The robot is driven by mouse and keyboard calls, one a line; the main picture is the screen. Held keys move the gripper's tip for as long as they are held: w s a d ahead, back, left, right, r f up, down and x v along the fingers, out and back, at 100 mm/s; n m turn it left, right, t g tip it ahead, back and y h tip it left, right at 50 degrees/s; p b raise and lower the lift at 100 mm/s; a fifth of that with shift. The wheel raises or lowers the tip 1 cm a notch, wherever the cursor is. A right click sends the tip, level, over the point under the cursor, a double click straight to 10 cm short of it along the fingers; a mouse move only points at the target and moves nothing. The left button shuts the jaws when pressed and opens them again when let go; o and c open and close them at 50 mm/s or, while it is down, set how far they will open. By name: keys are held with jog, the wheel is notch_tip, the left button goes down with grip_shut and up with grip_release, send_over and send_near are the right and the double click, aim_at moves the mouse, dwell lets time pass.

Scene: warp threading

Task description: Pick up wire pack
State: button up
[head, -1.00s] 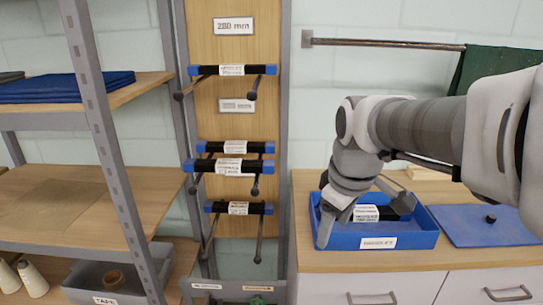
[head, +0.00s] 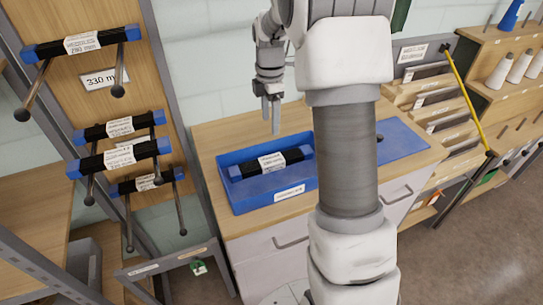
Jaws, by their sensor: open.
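A black wire pack (head: 271,162) with blue ends and a white label lies in the blue tray (head: 247,203) on the wooden counter. My gripper (head: 270,118) points down above the tray's back part. It is open and empty, with its fingers apart from the pack. Several similar packs with blue ends hang across pegs on the rack at the left, among them an upper one (head: 82,45) and a lower one (head: 118,155). My arm hides the tray's right end.
A flat blue mat (head: 398,142) lies on the counter right of my arm. A slotted wooden holder (head: 432,100) and shelves with white cones (head: 498,75) stand at the right. The rack's metal post (head: 180,120) is close to the counter's left side.

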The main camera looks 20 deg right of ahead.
send_over(272, 160)
jog(key=f, duration=1)
jog(key=shift+w+a, duration=0.15)
jog(key=shift+a, duration=0.05)
jog(key=shift+d+f, duration=0.2)
jog(key=shift+f, duration=2.5)
grip_shut()
jog(key=shift+r, duration=0.1)
